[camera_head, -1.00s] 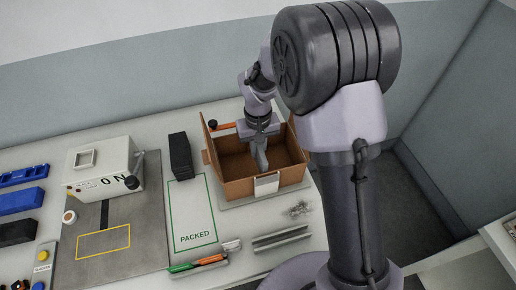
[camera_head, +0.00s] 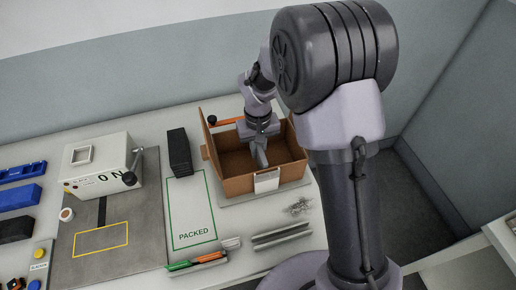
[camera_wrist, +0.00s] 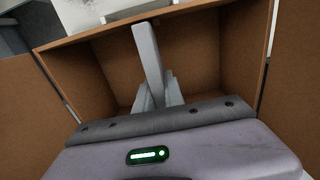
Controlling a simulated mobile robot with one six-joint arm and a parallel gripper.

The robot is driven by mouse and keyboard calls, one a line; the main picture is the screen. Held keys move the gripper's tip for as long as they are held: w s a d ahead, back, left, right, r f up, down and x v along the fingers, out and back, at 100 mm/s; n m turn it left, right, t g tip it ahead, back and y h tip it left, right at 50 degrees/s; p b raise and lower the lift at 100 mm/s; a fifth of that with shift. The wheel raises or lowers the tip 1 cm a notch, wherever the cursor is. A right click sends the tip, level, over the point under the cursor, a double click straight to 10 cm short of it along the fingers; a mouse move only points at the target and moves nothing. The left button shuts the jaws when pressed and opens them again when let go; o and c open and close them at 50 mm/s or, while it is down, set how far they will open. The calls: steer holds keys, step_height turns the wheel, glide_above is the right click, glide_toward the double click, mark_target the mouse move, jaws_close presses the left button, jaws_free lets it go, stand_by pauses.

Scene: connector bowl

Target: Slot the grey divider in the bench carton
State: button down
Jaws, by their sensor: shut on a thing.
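The brown bench carton (camera_head: 239,187) stands open at the back right of the bench. Its walls also show in the wrist view (camera_wrist: 90,75). My gripper (camera_head: 259,140) points down into the carton's opening and is shut on the grey divider (camera_head: 262,155). In the wrist view the divider (camera_wrist: 148,55) is a pale grey strip running away from my gripper (camera_wrist: 158,96), inside the carton walls. The divider's lower edge is hidden, so I cannot tell whether it touches the floor or sits in a slot.
An orange-handled tool (camera_head: 229,121) shows at the carton's back left. A black block (camera_head: 179,152) and a green-outlined PACKED area (camera_head: 191,215) lie left of the carton. Grey rails (camera_head: 282,235) lie in front. A white machine (camera_head: 103,165) stands further left.

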steer(key=shift+f+b, duration=0.95)
steer(key=shift+f, duration=0.35)
steer(key=c, duration=1.3)
jaws_free()
steer(key=shift+c, duration=0.2)
steer(key=shift+r, duration=0.1)
step_height(320, 180, up, 17)
steer(key=p, duration=0.5)
steer(key=shift+r, duration=0.15)
